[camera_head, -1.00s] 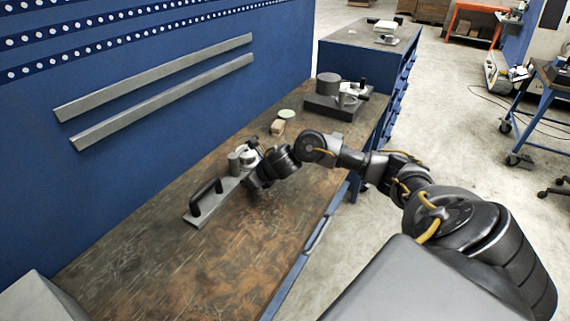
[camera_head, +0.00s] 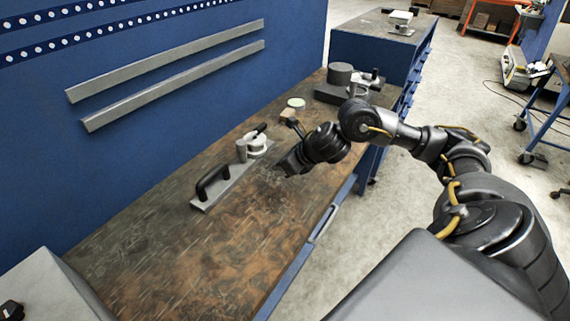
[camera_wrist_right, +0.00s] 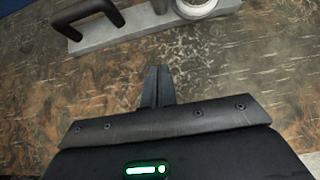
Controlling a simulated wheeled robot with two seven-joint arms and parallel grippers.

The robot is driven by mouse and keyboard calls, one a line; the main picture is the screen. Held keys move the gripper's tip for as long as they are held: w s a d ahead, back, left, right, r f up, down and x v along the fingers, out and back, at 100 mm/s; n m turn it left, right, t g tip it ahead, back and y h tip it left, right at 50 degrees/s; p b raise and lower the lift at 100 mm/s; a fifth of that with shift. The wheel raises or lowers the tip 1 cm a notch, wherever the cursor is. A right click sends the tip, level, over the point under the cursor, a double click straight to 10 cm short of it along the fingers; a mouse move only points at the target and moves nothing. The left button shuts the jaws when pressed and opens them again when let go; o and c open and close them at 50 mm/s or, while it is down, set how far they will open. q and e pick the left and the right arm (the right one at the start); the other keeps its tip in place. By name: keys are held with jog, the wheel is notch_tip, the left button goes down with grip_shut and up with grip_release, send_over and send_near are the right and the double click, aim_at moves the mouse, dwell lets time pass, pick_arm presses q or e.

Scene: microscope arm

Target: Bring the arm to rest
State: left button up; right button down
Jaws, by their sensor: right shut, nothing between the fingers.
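A flat grey base plate (camera_head: 228,184) lies on the workbench. A black arched handle (camera_head: 213,184) stands at its near end, and a pale round fixture (camera_head: 255,146) with a short black lever (camera_head: 261,129) stands at its far end. My right gripper (camera_head: 285,168) is to the right of the plate, apart from it, shut and empty. In the right wrist view its fingers (camera_wrist_right: 157,86) are together over bare bench. The handle (camera_wrist_right: 88,14) and part of the round fixture (camera_wrist_right: 205,5) show beyond them at the top edge. My left gripper is not in view.
A wooden block (camera_head: 287,114) and a green-topped disc (camera_head: 296,103) lie farther back. A dark device with a cylinder (camera_head: 340,75) stands at the bench's far end. A grey box (camera_head: 50,285) is at the near left. The near bench top (camera_head: 200,255) is clear.

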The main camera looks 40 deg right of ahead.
jog(key=shift+v, duration=0.85)
jog(key=shift+d+f, duration=0.1)
jog(key=shift+f, duration=0.05)
